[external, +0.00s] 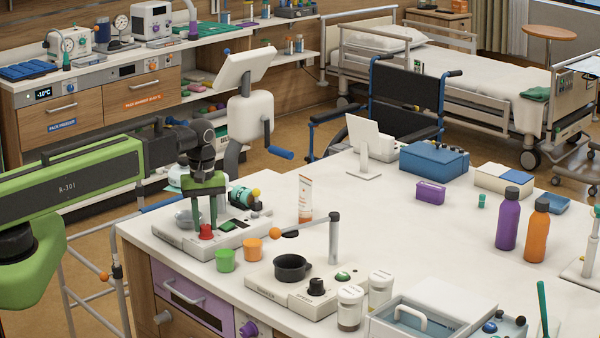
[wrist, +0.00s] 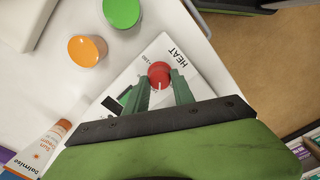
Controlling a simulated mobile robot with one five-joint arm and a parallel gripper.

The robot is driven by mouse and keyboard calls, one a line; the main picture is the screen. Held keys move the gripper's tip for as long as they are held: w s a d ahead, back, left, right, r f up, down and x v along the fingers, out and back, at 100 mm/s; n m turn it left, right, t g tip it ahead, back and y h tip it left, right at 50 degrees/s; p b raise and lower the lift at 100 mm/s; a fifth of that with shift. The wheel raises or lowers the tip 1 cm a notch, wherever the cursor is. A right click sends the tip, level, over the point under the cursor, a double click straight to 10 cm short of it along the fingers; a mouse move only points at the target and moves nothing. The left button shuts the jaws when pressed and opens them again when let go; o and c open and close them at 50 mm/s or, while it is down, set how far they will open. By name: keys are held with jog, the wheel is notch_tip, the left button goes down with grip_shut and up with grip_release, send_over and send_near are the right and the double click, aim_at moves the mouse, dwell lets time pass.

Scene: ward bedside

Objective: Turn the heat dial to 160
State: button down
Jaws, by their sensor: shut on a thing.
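The red heat dial (external: 206,232) sits at the front of a white appliance base (external: 175,237) on the counter. In the wrist view the dial (wrist: 159,73) lies beside the printed word HEAT, with a small number by its rim that is too small to read surely. A pale mark shows on the dial; its exact setting is unclear. My gripper (external: 205,224) points down over the dial, its green fingers on either side. In the wrist view my gripper (wrist: 160,86) is shut on the dial, and the fingers hide part of its rim.
A green cup (external: 226,260) and an orange cup (external: 253,249) stand close to the right of the appliance. A cream tube (external: 305,199) stands behind them. A second unit with a black knob (external: 316,286) is further right. The counter's left edge is near.

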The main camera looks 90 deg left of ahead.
jog(key=m, duration=1)
jog(key=shift+m, duration=2.3)
jog(key=c, duration=1.1)
grip_release()
jog(key=shift+o, duration=0.2)
